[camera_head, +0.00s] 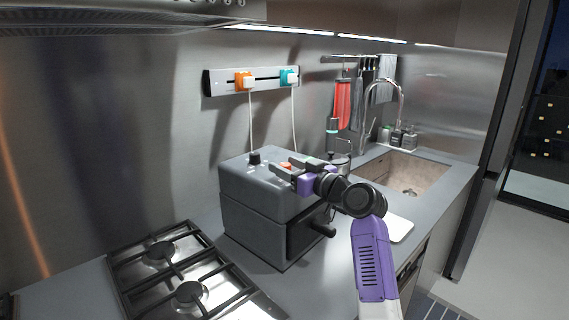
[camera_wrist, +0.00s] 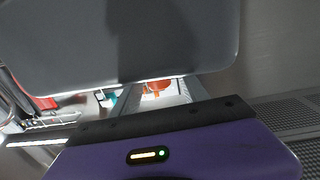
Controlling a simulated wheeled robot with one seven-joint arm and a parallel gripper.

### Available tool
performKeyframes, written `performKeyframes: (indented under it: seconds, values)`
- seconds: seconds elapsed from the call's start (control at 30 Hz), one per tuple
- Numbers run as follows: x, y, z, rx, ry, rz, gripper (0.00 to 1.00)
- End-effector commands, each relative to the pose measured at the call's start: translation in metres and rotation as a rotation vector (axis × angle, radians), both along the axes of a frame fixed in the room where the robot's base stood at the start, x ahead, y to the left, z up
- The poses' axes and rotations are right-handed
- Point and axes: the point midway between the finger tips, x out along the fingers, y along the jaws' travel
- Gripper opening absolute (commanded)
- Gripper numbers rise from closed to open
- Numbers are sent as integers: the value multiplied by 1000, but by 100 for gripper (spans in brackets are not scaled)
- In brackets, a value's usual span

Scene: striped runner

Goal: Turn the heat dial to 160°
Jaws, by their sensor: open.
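A dark grey box-shaped appliance (camera_head: 262,200) stands on the counter, with a black handle at its front. A small black knob (camera_head: 254,158), which looks like the dial, stands on its top near the back left. No marks or degrees can be read. My gripper (camera_head: 281,167) is open above the top, to the right of the knob and apart from it. A small orange part (camera_head: 286,165) shows between its fingers in the head view. In the wrist view the grey body (camera_wrist: 120,45) fills the upper part, and the knob is not visible.
A gas hob (camera_head: 175,275) lies to the left. Orange (camera_head: 243,80) and teal (camera_head: 289,77) plugs sit on a wall strip, with white cords hanging behind the appliance. A kettle (camera_head: 340,160), sink (camera_head: 405,172) and white board (camera_head: 398,228) are on the right.

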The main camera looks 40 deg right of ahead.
Motion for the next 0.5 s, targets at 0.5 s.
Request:
performKeyframes:
  seconds: [0.5]
  values:
    - [8,0,0,-1,0,0,29]
